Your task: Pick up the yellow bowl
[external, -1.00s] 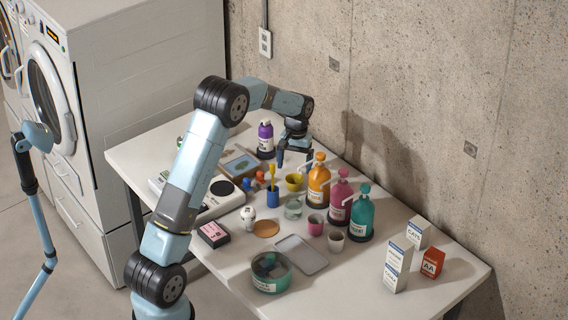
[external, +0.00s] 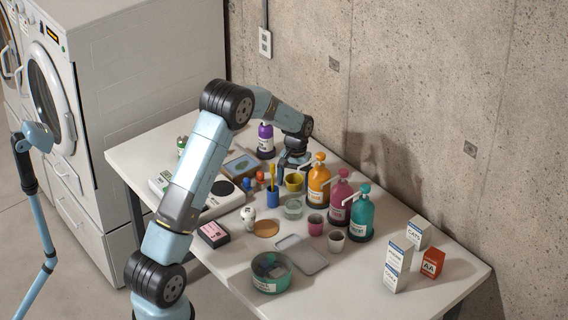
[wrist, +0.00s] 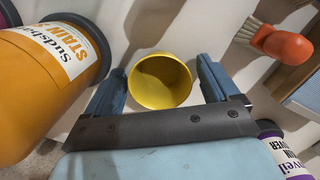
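The yellow bowl (external: 294,182) is small and cup-like and stands on the white table beside the orange bottle. In the wrist view the bowl (wrist: 160,82) lies between my two blue fingers, and I look into its open top. My gripper (wrist: 162,84) is open, with one finger on each side of the bowl and a gap showing on at least the right side. In the external view my gripper (external: 293,168) is low, at the bowl's far side; whether a finger touches the bowl I cannot tell.
The orange bottle (external: 318,188) stands close on the right, with pink and teal bottles beyond. A purple bottle (external: 265,140) stands behind. A brush with an orange-red handle (wrist: 283,45) is nearby.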

